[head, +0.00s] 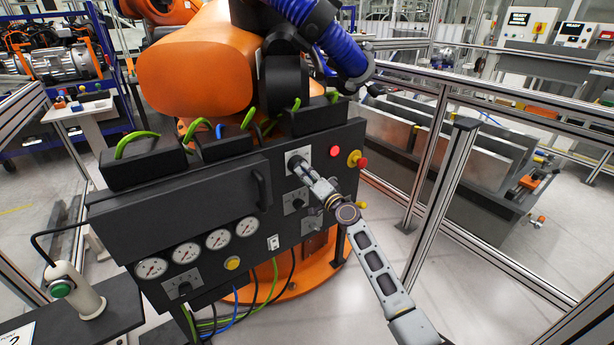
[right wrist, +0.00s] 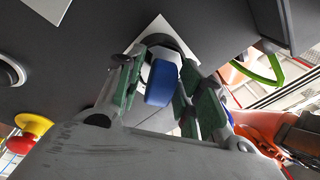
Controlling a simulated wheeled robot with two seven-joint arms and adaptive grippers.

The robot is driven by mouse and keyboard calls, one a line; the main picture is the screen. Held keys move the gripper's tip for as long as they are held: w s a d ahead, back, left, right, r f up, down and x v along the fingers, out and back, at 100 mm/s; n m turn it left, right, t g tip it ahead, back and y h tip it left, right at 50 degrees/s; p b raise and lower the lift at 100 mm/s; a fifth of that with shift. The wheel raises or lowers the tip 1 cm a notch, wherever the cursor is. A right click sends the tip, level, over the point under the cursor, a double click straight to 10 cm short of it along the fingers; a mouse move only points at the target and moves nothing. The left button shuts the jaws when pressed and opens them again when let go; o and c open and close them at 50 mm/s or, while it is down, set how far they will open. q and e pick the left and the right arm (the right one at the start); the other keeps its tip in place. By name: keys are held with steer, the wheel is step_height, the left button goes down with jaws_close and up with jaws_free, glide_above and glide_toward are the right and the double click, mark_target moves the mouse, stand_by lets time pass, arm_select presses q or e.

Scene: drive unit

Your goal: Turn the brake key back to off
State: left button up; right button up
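A blue key-like knob (right wrist: 162,82) sits on a pale plate on the dark drive unit panel in the right wrist view. I take it to be the brake key; no label can be read. My right gripper (right wrist: 163,76) is at the panel with its green-padded fingers on either side of the knob. The fingers look apart, with a small gap on the left; contact on the right cannot be told. In the head view my right gripper (head: 300,166) reaches the upper right plate (head: 291,155) and hides the knob. My left gripper is not in view.
A red emergency button with yellow base (head: 357,159) and a small red button (head: 334,151) sit right of the gripper. Another plate with a switch (head: 294,201) is just below. A handle (head: 262,189) stands out to the left. A metal fence post (head: 441,205) rises at right.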

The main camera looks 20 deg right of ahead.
jaws_close()
